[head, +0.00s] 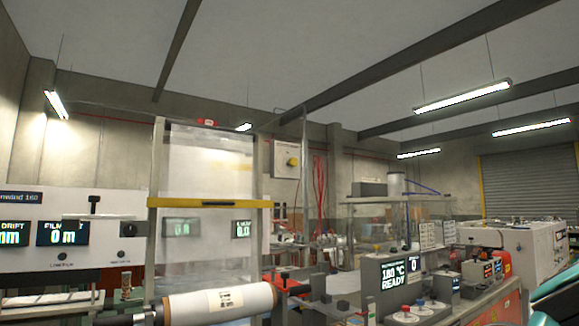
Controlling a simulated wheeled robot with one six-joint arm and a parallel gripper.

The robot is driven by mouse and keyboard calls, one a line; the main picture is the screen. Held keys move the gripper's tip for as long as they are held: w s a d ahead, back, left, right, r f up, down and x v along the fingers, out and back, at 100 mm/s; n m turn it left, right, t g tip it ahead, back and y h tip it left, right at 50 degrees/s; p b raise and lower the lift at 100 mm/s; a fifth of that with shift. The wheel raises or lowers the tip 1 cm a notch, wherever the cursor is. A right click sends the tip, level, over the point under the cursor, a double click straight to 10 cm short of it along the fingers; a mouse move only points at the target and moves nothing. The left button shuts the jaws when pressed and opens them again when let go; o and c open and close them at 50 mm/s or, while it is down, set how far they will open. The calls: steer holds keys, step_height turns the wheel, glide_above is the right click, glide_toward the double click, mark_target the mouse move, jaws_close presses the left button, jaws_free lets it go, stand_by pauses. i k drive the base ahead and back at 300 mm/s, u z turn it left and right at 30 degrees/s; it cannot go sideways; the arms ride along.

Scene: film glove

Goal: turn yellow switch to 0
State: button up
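My gripper is not in view.
A film machine with a yellow crossbar (210,203) and a white roll (219,303) stands at the front left. A bench with a display (392,273) reading 180 °C READY is at the right. A white machine (512,250) stands behind it, before a roller shutter (525,182).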

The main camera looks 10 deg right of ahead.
mark_target(293, 162)
steer(key=u, duration=0.05)
steer(key=k, duration=0.55)
steer(key=u, duration=0.7)
steer(key=i, duration=1.45)
steer(key=z, duration=0.15)
